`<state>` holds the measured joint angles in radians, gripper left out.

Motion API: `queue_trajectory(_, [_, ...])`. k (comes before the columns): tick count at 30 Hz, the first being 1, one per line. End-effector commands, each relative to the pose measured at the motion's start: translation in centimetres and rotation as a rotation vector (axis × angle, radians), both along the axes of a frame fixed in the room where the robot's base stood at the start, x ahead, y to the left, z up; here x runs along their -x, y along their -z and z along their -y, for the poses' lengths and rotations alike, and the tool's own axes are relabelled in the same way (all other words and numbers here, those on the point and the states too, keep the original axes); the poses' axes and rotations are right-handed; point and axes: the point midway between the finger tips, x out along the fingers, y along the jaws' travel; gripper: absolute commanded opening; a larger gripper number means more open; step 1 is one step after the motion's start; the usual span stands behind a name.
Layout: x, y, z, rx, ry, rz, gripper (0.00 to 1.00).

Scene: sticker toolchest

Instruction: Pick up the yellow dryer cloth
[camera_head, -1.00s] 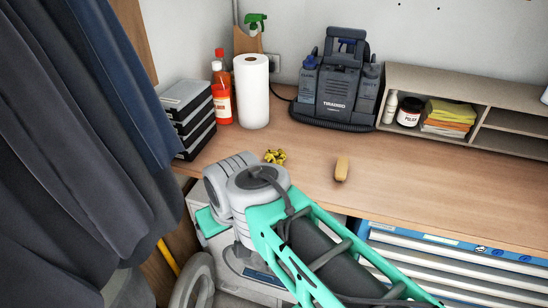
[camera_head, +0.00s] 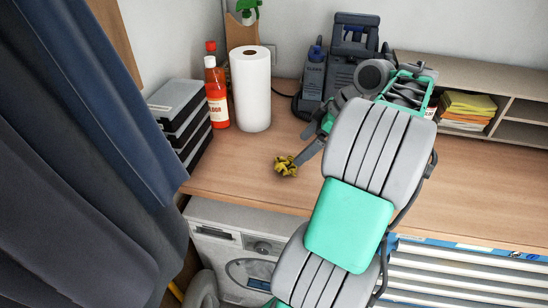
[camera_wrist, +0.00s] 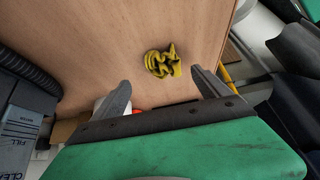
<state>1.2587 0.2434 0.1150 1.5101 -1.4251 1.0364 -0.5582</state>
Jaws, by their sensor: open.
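The yellow dryer cloth (camera_head: 286,165) lies crumpled on the wooden worktop (camera_head: 230,174), left of my arm in the head view. In the wrist view the cloth (camera_wrist: 163,62) lies beyond the fingertips, between their lines. My gripper (camera_wrist: 155,88) is open and empty, with the two dark fingers spread apart. In the head view my gripper (camera_head: 300,156) is beside the cloth on its right, partly hidden by my arm. I cannot tell from the head view whether a finger touches the cloth.
A paper towel roll (camera_head: 250,95), a red bottle (camera_head: 216,95) and stacked black cases (camera_head: 182,120) stand behind and left. A dark machine (camera_head: 313,75) and a shelf with folded cloths (camera_head: 468,105) stand behind my arm. The worktop's front edge is close to the cloth.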

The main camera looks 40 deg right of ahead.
Motion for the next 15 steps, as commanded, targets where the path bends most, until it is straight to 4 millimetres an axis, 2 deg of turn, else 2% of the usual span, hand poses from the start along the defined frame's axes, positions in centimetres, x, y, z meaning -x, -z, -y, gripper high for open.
queue_trajectory(2, [0.8,0.4,0.7,0.003,-0.009,0.009,0.86])
queue_trajectory(5, [0.5,1.5,0.5,0.004,-0.012,0.011,0.86])
queue_trajectory(11, [-0.6,3.6,-0.7,0.004,-0.011,0.010,0.86])
queue_trajectory(15, [-1.7,5.0,-2.4,0.003,-0.012,0.009,0.86])
